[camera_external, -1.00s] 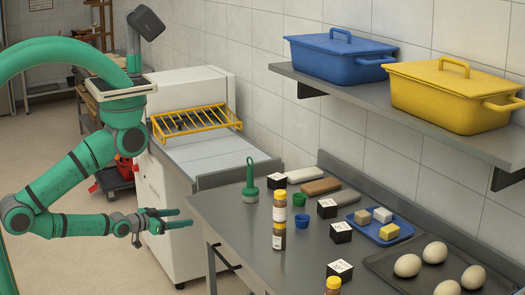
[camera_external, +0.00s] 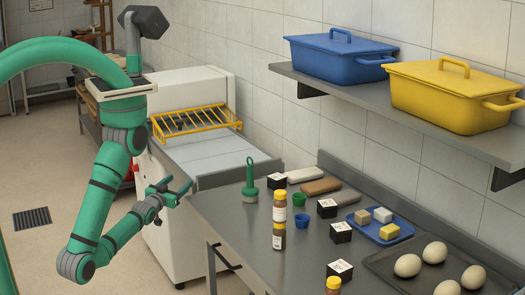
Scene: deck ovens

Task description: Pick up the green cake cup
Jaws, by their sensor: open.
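The green cake cup (camera_external: 299,199) is small and stands on the grey metal table (camera_external: 222,212), behind the stacked bottles and just above a blue cup (camera_external: 302,221). My gripper (camera_external: 187,188) is open and empty near the table's left end, in front of the white machine. It is well to the left of the green cup and apart from it.
A green-handled tool (camera_external: 250,183) stands between my gripper and the cup. Yellow-capped bottles (camera_external: 279,205) and several black-and-white cubes (camera_external: 327,208) are close by. A blue tray (camera_external: 364,231) and a dark tray of eggs (camera_external: 382,268) lie right. A shelf (camera_external: 420,125) overhangs the back.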

